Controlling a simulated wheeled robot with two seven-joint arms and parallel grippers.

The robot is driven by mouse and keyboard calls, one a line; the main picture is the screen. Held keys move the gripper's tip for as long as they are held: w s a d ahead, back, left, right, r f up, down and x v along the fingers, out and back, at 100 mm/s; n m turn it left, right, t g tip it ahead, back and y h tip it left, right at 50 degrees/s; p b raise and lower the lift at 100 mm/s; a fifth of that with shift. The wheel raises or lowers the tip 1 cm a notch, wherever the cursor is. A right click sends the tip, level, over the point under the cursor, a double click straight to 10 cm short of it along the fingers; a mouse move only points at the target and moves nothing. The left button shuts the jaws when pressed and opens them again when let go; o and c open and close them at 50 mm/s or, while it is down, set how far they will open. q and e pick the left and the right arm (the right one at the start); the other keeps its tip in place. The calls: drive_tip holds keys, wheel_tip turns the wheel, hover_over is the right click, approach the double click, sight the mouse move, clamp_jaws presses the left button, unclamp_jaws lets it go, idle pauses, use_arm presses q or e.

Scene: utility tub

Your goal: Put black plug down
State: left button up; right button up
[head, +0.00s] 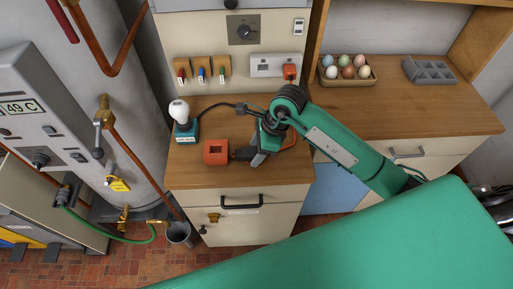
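The black plug (243,153) is on the right of the orange socket block (216,152), pointing towards it; I cannot tell whether they touch. My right gripper (261,152) points down over the wooden counter top, its grey fingers closed around the plug's right end. The fingers partly hide the plug. A black cord runs from the white-bulb lamp (180,112) on its teal base towards the gripper, where the arm hides it. My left gripper is not in the head view.
An orange cord (289,141) shows right of the gripper. A red plug (290,72) sits in the white outlet strip (267,66) behind. An egg tray (346,72) and a grey divided tray (429,72) stand right. The wooden counter (210,178) is bare in front.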

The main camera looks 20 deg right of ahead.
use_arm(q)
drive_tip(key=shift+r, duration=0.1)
use_arm(e)
drive_tip(key=shift+r, duration=0.15)
drive_tip(key=shift+d+r, duration=0.1)
drive_tip(key=shift+r, duration=0.1)
use_arm(q)
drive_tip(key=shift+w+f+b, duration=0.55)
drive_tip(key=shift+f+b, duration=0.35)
drive_tip(key=shift+b, duration=0.2)
use_arm(e)
drive_tip(key=v, duration=1.1)
drive_tip(key=shift+r, duration=0.25)
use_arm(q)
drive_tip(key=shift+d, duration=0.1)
use_arm(e)
drive_tip(key=shift+s+d, duration=0.1)
